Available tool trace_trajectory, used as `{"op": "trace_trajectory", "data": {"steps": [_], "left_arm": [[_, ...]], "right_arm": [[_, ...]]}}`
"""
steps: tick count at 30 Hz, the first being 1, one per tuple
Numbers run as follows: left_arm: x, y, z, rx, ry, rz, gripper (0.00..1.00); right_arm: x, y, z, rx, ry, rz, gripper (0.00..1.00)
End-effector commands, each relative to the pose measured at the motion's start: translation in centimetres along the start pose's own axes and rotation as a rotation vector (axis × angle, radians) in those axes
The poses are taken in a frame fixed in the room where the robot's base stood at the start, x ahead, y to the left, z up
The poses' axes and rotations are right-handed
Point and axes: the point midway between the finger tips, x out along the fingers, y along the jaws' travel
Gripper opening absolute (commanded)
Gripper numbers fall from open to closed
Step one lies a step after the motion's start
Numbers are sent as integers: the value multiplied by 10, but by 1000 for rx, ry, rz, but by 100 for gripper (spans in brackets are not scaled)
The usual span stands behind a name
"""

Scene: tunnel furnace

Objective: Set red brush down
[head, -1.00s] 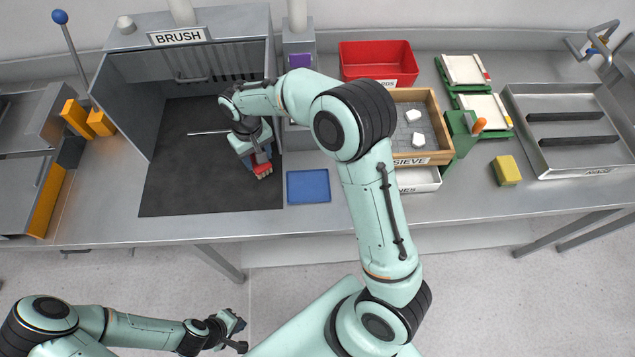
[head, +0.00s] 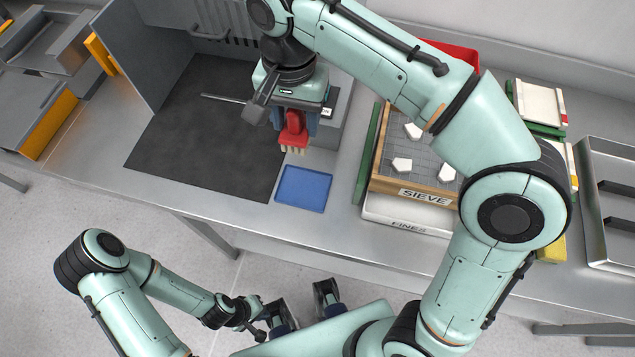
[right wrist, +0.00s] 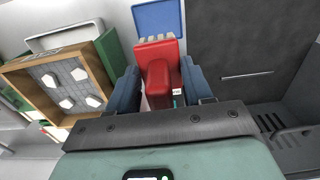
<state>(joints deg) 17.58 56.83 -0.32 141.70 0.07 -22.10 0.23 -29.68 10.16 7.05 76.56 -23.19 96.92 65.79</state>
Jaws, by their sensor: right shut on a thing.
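The red brush (head: 293,126) is in my right gripper (head: 292,124), which is shut on it over the counter, right of the dark mat. Its pale bristles point toward the front edge. The brush also shows in the right wrist view (right wrist: 158,52), between the two blue-grey fingers. The blue mat (head: 304,187) lies just in front of the bristles and is empty. I cannot tell whether the brush touches the counter. My left gripper (head: 303,306) is low in the head view, off the counter, with its fingers apart and empty.
The dark mat (head: 190,140) has a thin metal rod (head: 222,98) on it. The wooden sieve (head: 420,190), holding several white pieces, stands right of the blue mat above the fines tray (head: 395,221). A metal tray (head: 610,240) is at far right.

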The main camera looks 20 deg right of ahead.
Motion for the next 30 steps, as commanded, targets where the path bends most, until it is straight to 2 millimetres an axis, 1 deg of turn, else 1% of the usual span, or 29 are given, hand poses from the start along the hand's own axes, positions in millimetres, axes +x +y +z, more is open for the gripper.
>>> {"op": "trace_trajectory", "data": {"steps": [2,5,8,12,18,21,27,30], "left_arm": [[3,-1,0,-1,-1,-1,0],[8,-3,1,-2,-2,-1,0],[16,-7,2,-3,-5,-2,0],[27,-11,2,-4,-9,-4,0],[38,-14,1,-5,-9,-4,0],[40,-14,-1,-4,-2,-2,0],[41,-14,-2,-3,3,-1,0],[44,-15,-4,-3,7,0,0]], "right_arm": [[-3,2,4,13,2,-2,18],[7,4,5,20,1,1,18],[30,4,6,20,-1,4,18],[69,4,5,21,-1,4,18],[120,4,5,20,-1,3,18],[139,4,5,21,0,1,18],[155,3,4,20,1,0,18],[170,4,5,19,-1,2,18]]}}
